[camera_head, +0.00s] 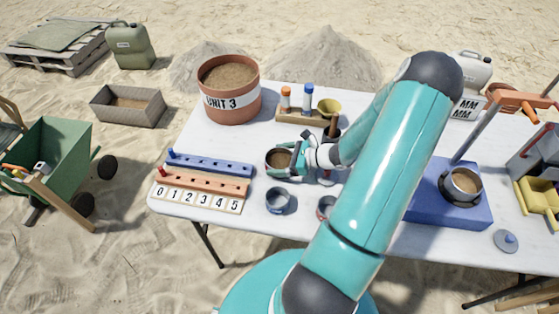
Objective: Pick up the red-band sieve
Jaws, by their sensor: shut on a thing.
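My gripper (287,162) is above the white table, left of its middle. Its teal fingers are shut on a round, dark-rimmed vessel (278,158) with brown, sand-like content or base showing inside. The fingers cover part of its side, and I cannot tell its band colour. A small round vessel with reddish colour (325,206), perhaps the red-band sieve, stands at the front of the table, partly hidden by my arm. A grey-blue round sieve (278,201) stands to its left, apart from my gripper.
The white table (232,228) carries a pot marked UNIT 3 (230,100), a blue peg rail (208,164), an orange one (205,183) above a number strip, and a vial rack (300,116). A blue stand (466,208) holds a sand-filled vessel at right.

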